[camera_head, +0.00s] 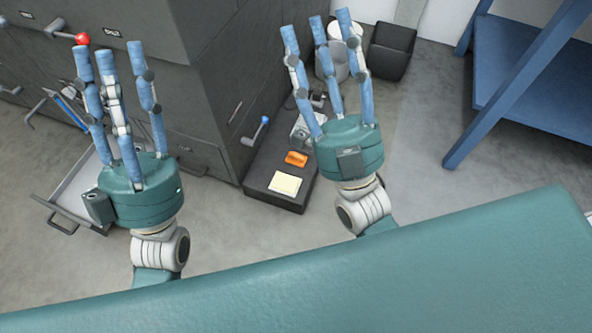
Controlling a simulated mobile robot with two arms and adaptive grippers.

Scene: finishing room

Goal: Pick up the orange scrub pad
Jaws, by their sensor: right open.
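The orange scrub pad (296,159) lies on top of a low dark box (262,185) beside the grey cabinet. My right gripper (327,52) is open and empty, with its fingers pointing up the picture. Its green palm appears just right of the pad and does not touch it. My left gripper (117,75) is further left, in front of the cabinet and an open drawer. Its three blue fingers are spread apart with nothing between them.
A pale yellow pad (285,183) lies near the orange one on the dark box. The grey cabinet (165,60) stands behind, with an open drawer (75,195) at left. A dark bin (391,50) and blue-framed table (530,80) stand right. Floor between them is clear.

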